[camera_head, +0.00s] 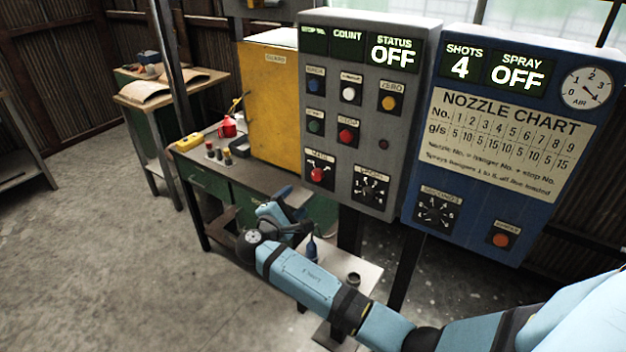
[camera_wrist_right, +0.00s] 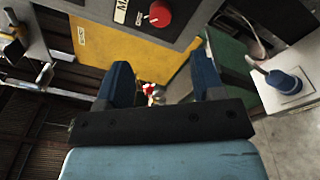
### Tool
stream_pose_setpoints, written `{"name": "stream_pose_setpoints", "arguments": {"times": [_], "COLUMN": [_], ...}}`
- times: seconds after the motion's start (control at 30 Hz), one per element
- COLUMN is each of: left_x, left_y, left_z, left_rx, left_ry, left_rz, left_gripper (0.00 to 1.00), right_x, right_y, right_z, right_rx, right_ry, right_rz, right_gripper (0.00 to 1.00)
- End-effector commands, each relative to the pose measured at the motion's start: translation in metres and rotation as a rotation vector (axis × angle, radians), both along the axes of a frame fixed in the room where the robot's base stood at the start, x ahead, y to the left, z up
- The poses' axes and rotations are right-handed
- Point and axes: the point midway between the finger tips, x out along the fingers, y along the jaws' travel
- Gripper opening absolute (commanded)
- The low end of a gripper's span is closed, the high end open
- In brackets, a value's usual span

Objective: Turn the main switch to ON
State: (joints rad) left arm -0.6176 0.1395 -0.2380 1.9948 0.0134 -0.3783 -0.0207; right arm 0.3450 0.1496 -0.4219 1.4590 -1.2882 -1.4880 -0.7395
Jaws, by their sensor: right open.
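The main switch (camera_head: 317,174) is a red knob on a dark plate at the lower left of the grey control panel (camera_head: 385,110). The panel's STATUS display reads OFF. In the right wrist view the red knob (camera_wrist_right: 160,14) shows at the top edge, beside a partly cut-off label. My right gripper (camera_head: 291,196) is below and left of the switch in the head view, apart from it. In the wrist view its two blue fingers (camera_wrist_right: 162,78) are spread with nothing held between them. My left gripper is in neither view.
A blue panel (camera_head: 425,165) with a nozzle chart stands to the right. A yellow cabinet (camera_head: 270,105) sits on a bench (camera_head: 255,178) behind my gripper, with a red can (camera_head: 228,126).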

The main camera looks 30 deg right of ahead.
Motion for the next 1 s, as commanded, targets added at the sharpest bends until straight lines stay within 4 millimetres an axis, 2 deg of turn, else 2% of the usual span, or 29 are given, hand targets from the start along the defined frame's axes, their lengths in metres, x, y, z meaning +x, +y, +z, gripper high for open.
{"name": "stream_pose_setpoints", "arguments": {"times": [0.03, 0.3, 0.5, 0.7, 0.97, 1.0], "left_x": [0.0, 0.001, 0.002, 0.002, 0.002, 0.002], "left_y": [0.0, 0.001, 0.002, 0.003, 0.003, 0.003], "left_z": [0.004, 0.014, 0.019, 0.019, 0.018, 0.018], "left_rx": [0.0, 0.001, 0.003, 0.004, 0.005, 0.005], "left_ry": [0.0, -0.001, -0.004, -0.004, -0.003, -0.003], "left_rz": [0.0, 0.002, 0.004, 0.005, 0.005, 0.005], "left_gripper": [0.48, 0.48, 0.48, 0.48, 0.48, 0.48], "right_x": [0.005, 0.032, 0.046, 0.051, 0.052, 0.051], "right_y": [-0.011, -0.062, -0.088, -0.098, -0.098, -0.098], "right_z": [0.003, 0.002, 0.001, 0.0, -0.001, -0.001], "right_rx": [-0.004, -0.001, 0.0, 0.003, 0.003, 0.003], "right_ry": [0.0, 0.002, 0.001, 0.0, -0.001, -0.001], "right_rz": [-0.003, -0.001, 0.001, 0.002, 0.002, 0.002], "right_gripper": [0.62, 0.62, 0.62, 0.62, 0.62, 0.53]}}
